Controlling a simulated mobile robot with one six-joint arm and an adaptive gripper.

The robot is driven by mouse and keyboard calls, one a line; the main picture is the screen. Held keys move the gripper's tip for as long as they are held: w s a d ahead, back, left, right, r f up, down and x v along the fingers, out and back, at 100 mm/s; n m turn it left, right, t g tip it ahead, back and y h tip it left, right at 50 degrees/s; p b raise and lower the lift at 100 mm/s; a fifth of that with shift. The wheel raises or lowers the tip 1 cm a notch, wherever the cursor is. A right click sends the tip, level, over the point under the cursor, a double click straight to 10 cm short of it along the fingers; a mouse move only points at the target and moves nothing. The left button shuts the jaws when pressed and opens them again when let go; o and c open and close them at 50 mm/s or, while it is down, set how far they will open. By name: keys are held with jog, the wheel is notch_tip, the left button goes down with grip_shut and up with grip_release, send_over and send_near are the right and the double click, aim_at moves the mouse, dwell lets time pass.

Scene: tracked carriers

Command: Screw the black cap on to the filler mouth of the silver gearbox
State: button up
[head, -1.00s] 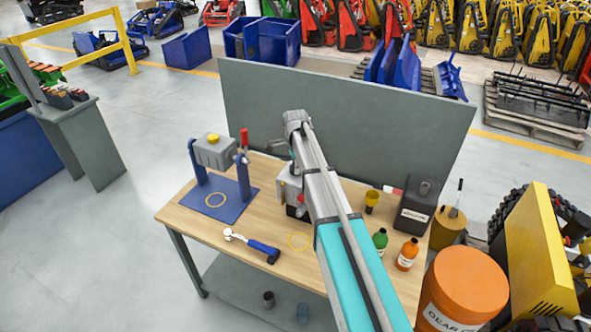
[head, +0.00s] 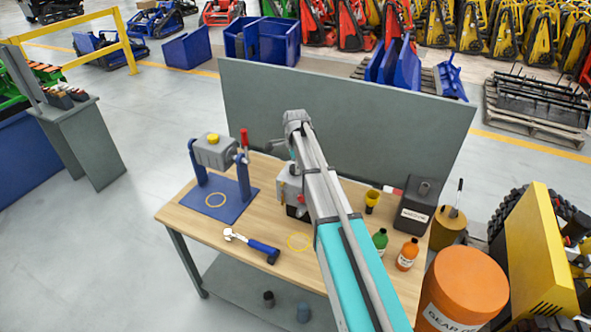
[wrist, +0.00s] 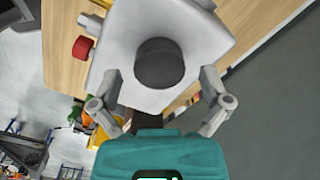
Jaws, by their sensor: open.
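In the wrist view the black cap (wrist: 159,63) stands on the pale silver face of the gearbox (wrist: 205,38). I cannot tell how tightly the cap is seated, and the filler mouth is hidden beneath it. My gripper (wrist: 161,80) is open, with one finger on each side of the cap and a visible gap to both. In the head view the silver gearbox (head: 291,189) stands on the workbench, partly hidden behind my arm. My gripper (head: 284,150) shows there only in part, above the gearbox.
A grey panel (head: 345,110) rises behind the bench.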

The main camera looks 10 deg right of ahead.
jog(key=n, duration=0.7)
jog(key=shift+n, duration=1.3)
jog(key=n, duration=0.4)
jog(key=shift+n, duration=0.3)
jog(key=n, duration=0.3)
jog(key=shift+n, duration=1.1)
